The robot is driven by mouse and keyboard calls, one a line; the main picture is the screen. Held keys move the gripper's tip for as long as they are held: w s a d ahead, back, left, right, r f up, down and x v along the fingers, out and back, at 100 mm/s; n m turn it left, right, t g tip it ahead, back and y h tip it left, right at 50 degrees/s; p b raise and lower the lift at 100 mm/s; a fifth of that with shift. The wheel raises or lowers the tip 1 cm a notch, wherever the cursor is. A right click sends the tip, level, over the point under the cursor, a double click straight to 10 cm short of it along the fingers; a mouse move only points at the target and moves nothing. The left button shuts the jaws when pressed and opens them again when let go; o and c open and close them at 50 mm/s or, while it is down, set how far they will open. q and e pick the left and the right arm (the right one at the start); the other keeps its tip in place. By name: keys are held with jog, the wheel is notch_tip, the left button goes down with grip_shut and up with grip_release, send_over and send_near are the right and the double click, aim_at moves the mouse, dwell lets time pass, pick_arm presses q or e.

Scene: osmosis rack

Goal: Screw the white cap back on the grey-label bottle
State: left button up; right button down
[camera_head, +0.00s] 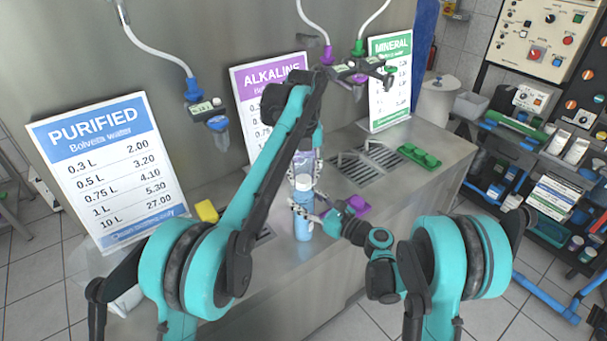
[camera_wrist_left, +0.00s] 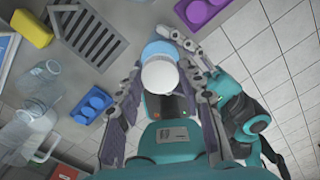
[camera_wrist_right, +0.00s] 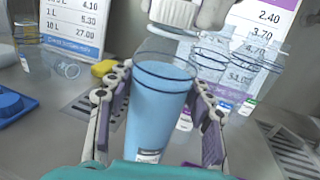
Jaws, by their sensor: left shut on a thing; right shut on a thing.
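A bottle of blue liquid (camera_head: 303,230) stands upright near the front edge of the steel counter. A small pale label (camera_wrist_right: 148,156) shows low on it in the right wrist view. My right gripper (camera_wrist_right: 160,105) is shut around its body; it also shows in the head view (camera_head: 306,212). The white cap (camera_wrist_left: 160,76) is directly above the bottle, between the fingers of my left gripper (camera_wrist_left: 166,72), which is shut on it. In the right wrist view the ribbed white cap (camera_wrist_right: 175,12) sits over the bottle's clear top. I cannot tell whether cap and neck touch.
A yellow sponge (camera_head: 207,211) and drain grate (camera_wrist_left: 92,38) lie left of the bottle. A purple holder (camera_head: 355,204) is close on its right, a green holder (camera_head: 419,156) farther right. Clear bottles (camera_wrist_right: 235,65) stand behind it. Dispenser nozzles (camera_head: 217,124) hang above the counter.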

pick_arm(q)
jog(key=o, duration=0.7)
jog(key=shift+r, duration=2.25)
jog(key=shift+c, duration=0.3)
